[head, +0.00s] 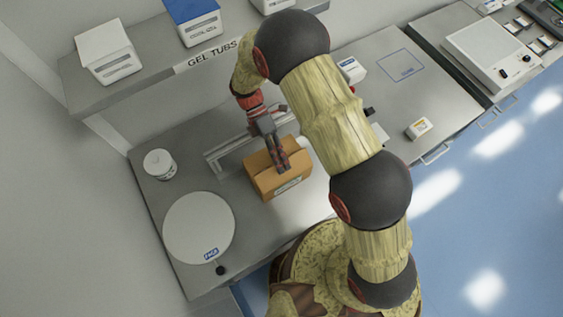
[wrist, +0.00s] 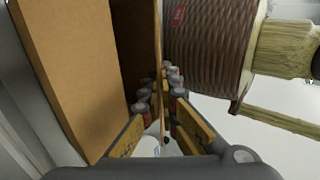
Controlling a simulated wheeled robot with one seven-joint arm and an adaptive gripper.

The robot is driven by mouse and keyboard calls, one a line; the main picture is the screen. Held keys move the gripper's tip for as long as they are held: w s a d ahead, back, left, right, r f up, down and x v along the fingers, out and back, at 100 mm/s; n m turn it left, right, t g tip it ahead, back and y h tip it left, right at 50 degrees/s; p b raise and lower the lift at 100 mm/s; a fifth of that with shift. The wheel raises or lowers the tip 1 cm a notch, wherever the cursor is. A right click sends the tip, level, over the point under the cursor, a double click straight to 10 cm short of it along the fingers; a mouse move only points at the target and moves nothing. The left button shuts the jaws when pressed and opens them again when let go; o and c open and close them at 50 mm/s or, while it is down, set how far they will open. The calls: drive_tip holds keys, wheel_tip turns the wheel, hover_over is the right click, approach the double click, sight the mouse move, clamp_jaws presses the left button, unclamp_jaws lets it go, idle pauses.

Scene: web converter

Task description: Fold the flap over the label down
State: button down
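The brown cardboard box (head: 262,184) stands on the grey bench, with a pale label (head: 288,187) on its front side. My gripper (head: 280,160) reaches down over the top of the box. In the wrist view a large cardboard face of the box (wrist: 68,65) fills the left, and a thin raised flap (wrist: 157,45) runs down the middle. My gripper's fingers (wrist: 160,93) converge on the flap from both sides and look shut on its edge. The label is not visible in the wrist view, and the fingers hide part of the box top in the head view.
A metal rail fixture (head: 228,152) stands behind the box. A round white plate (head: 199,228) and a white tub (head: 159,164) are to the left. A shelf marked GEL TUBS (head: 150,72) overhangs the back.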

drive_tip(key=c, duration=2.1)
unclamp_jaws()
drive_tip(key=shift+r, duration=0.1)
